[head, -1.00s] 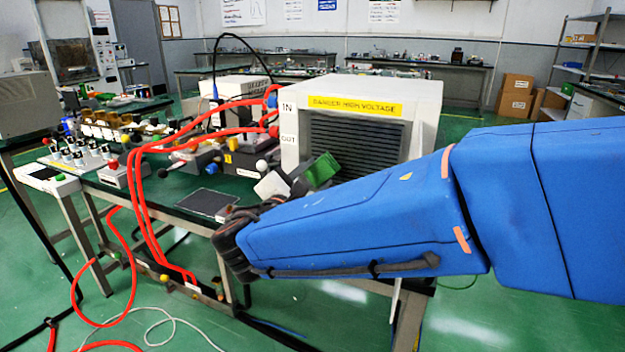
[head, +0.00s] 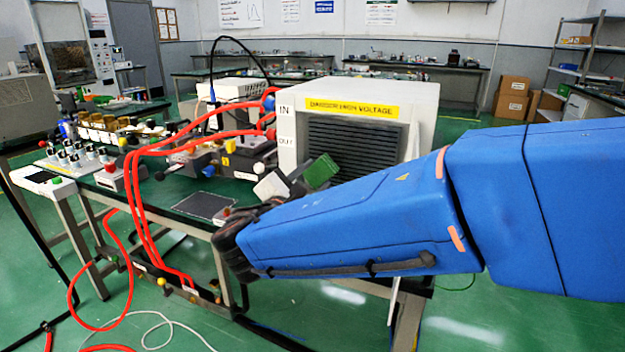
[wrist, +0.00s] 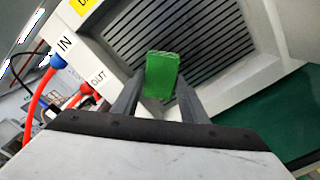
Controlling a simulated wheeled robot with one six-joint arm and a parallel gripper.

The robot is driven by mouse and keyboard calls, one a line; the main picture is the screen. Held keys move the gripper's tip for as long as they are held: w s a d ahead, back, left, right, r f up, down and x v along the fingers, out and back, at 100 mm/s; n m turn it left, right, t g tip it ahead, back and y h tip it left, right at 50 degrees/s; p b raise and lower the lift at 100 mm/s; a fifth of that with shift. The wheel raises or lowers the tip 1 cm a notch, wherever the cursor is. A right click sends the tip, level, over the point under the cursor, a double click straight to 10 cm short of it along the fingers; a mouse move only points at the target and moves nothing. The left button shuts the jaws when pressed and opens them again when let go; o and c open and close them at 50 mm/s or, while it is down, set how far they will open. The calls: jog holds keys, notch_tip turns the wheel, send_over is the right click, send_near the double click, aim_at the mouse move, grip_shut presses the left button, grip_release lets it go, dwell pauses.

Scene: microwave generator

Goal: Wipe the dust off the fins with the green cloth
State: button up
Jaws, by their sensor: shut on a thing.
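The fins (head: 355,140) are dark horizontal slats in the front of the white box with the yellow high-voltage label. My blue arm covers their lower right part in the head view. The fins (wrist: 215,35) also show as slanted slats in the wrist view. My gripper (wrist: 163,90) is shut on the green cloth (wrist: 162,72), a folded block between its two fingers. In the head view the cloth (head: 320,171) is in front of the lower left fins. I cannot tell whether it touches them. No separate dust is clear.
Red hoses (head: 200,143) run from the IN and OUT ports on the box's left side. A dark flat pad (head: 204,205) lies on the bench left of my gripper. Several instruments crowd the bench's left. Cardboard boxes (head: 512,98) stand far back right.

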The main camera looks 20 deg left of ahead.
jog(key=shift+w, duration=0.75)
